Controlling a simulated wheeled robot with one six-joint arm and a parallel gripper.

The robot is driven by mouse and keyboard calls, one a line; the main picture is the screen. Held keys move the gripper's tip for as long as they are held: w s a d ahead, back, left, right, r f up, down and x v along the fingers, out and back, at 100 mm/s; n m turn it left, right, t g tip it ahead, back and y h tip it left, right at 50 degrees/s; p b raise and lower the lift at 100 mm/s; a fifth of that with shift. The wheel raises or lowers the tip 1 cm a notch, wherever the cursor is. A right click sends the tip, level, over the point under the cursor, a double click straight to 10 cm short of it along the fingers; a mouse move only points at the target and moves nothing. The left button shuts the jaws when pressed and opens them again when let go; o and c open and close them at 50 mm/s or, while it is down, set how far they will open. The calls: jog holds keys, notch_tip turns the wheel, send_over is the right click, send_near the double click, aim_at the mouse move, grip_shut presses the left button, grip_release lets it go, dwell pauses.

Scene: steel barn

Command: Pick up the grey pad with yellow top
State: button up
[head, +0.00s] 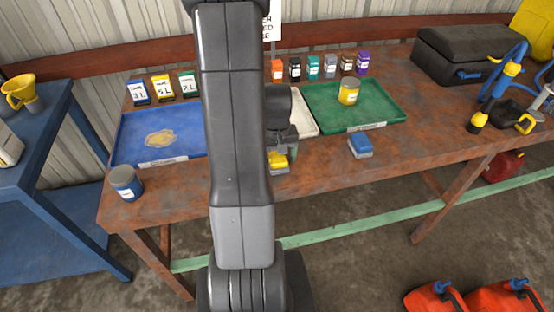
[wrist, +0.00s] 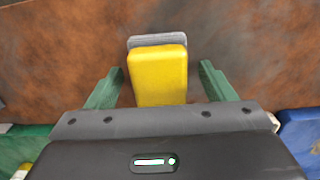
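The grey pad with yellow top (wrist: 158,75) lies between the two fingers of my gripper (wrist: 156,84) in the wrist view, with its grey edge showing at the far end. Both green fingers are spread, with a gap on each side of the pad. In the head view the pad (head: 278,161) sits near the front edge of the table, partly hidden behind my arm. My gripper is mostly hidden there. The pad's near end is covered by my gripper body in the wrist view.
A blue-and-grey jar (head: 125,182) stands at the left front. Small labelled containers line the back.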

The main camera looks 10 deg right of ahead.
aim_at(277, 155)
jog(key=c, duration=1)
notch_tip(277, 155, up, 10)
